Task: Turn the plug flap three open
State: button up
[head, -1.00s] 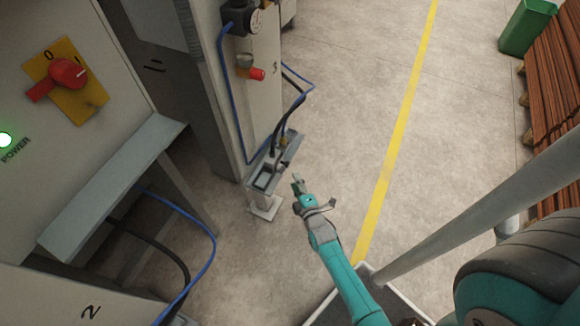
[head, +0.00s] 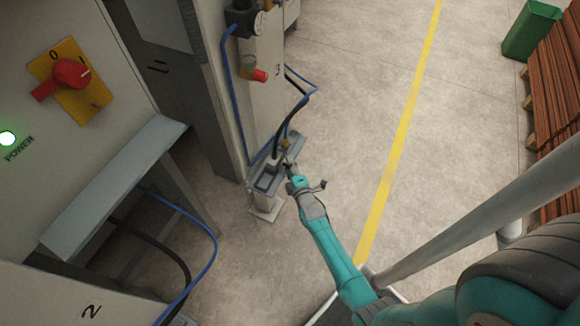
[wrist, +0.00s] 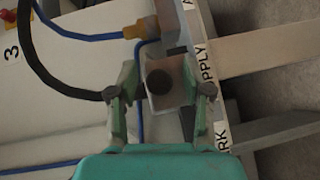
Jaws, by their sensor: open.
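A grey socket ledge (head: 263,183) stands on a short post beside the cabinet marked 3. In the wrist view, a small pale grey flap-like plate with a dark round spot (wrist: 168,100) lies between the two fingers of my gripper (wrist: 163,85). The fingers are open, one on each side of it; I cannot tell whether either touches. I cannot tell for sure how far the flap is turned. In the head view my gripper hides this part.
A label reading "SUPPLY" (wrist: 207,62) is on the ledge edge. A grey shelf (head: 115,185) stands left.

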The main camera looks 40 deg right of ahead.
grip_shut()
jog(key=shift+s+f+t, duration=0.15)
jog(key=shift+t, duration=0.15)
dwell(0.5)
jog(key=shift+s+d+f+m+t+h, duration=0.1)
jog(key=shift+s+f+m+t+h, duration=0.2)
jog(key=shift+m+t, duration=0.4)
jog(key=shift+s+d+f+m+t+h, duration=0.15)
jog(key=shift+m+t+h, duration=0.3)
jog(key=shift+m, duration=0.6)
jog(key=shift+s+f+m+t+h, duration=0.2)
jog(key=shift+f+m+t+h, duration=0.15)
jog(key=shift+m+t, duration=0.35)
jog(key=shift+s+m+h, duration=0.1)
jog(key=shift+m+h, duration=0.2)
jog(key=shift+m, duration=0.25)
grip_release()
jog(key=shift+r+n, duration=0.1)
jog(key=shift+n, duration=0.2)
